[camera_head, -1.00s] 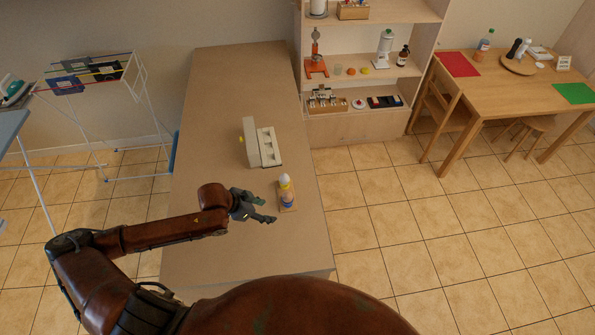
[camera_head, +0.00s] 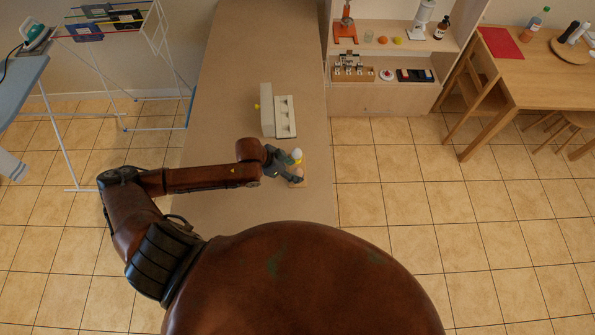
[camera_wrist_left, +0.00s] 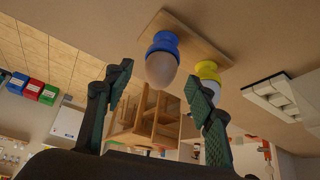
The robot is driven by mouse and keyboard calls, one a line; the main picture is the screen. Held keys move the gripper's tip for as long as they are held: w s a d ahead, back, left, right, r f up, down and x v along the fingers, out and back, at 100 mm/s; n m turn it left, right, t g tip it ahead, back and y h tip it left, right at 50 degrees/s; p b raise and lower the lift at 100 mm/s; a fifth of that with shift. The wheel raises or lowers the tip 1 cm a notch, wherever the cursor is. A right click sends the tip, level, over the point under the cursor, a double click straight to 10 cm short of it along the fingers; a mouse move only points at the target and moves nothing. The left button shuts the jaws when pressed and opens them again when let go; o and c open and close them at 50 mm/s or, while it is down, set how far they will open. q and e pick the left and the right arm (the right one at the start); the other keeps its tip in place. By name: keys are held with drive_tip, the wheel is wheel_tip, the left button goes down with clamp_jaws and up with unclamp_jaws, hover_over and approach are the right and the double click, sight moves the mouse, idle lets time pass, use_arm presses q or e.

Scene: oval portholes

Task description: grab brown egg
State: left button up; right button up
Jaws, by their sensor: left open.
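The brown egg (camera_wrist_left: 161,69) sits in a blue egg cup (camera_wrist_left: 163,43) on a small wooden board (camera_wrist_left: 196,37). A white egg (camera_wrist_left: 213,89) in a yellow cup (camera_wrist_left: 207,69) stands beside it. In the head view the board (camera_head: 305,176) lies near the table's right edge, with the brown egg (camera_head: 298,171) partly hidden by my gripper and the white egg (camera_head: 297,154) just beyond. My left gripper (camera_head: 295,169) is open at the eggs. In the left wrist view its fingers (camera_wrist_left: 159,75) lie on either side of the brown egg, with gaps visible. My right gripper is out of view.
A pale box-like holder (camera_head: 284,117) stands farther back on the long brown table (camera_head: 235,75). Behind are shelves (camera_head: 385,70) and a wooden dining table (camera_head: 530,82). A drying rack (camera_head: 120,60) stands at left. The table left of my gripper is clear.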

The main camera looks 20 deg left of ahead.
use_arm(q)
drive_tip(key=shift+x, duration=1)
drive_tip(key=c, duration=0.8)
drive_tip(key=shift+r, duration=0.15)
